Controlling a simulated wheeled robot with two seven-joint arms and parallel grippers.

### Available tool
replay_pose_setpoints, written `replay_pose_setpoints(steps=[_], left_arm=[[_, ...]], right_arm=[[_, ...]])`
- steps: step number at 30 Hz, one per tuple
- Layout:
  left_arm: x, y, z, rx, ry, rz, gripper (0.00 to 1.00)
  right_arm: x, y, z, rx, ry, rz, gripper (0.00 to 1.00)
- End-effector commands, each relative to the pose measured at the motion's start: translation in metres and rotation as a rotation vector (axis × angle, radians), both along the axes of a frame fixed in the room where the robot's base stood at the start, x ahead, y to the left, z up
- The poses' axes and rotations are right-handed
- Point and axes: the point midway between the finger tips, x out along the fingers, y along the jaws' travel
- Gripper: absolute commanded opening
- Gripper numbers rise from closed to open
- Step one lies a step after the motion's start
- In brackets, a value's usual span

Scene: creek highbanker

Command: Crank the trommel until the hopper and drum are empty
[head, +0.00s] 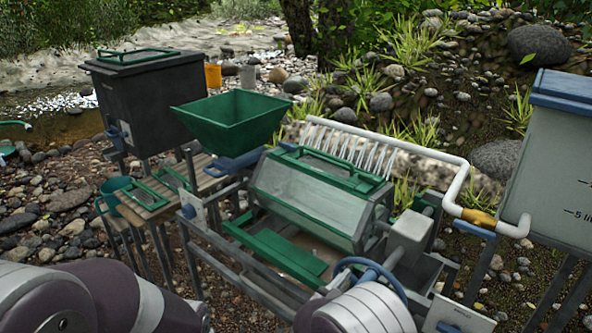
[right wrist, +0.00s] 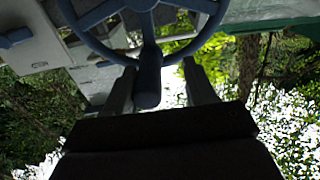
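The green hopper (head: 232,122) sits above the left end of the trommel. Its visible inner walls look bare; its bottom is hidden. The grey drum (head: 305,205) lies under a green-framed lid, and its contents cannot be made out. The blue crank wheel (head: 372,268) is at the drum's near right end, partly behind my right arm. In the right wrist view, the wheel's handle (right wrist: 148,85) stands between the two fingers of my right gripper (right wrist: 160,80). The fingers are apart, with a clear gap on the handle's right. My left gripper is out of view; only its arm shows.
A white spray pipe (head: 385,145) runs behind the drum to a grey water tank (head: 565,165) at right. A dark lidded bin (head: 150,95) stands at left beside a wooden stand (head: 150,200). Rocks cover the ground.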

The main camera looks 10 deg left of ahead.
Motion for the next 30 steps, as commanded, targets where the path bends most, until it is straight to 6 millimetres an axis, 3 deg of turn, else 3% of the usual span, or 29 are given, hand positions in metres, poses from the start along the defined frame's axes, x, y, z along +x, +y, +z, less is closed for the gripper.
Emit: replay_pose_setpoints(steps=[15, 25, 28, 30], left_arm=[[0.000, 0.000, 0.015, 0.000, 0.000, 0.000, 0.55], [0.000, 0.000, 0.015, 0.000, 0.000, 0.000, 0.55], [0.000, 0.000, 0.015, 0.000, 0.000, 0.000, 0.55], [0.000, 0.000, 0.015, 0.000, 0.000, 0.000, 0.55]], right_arm=[[-0.071, 0.047, 0.000, -0.001, 0.002, 0.002, 0.55], [-0.075, 0.049, -0.001, 0.007, 0.001, 0.001, 0.55], [-0.068, 0.063, -0.024, 0.088, 0.082, 0.077, 0.55], [-0.066, 0.090, -0.061, 0.164, 0.247, 0.249, 0.55]])
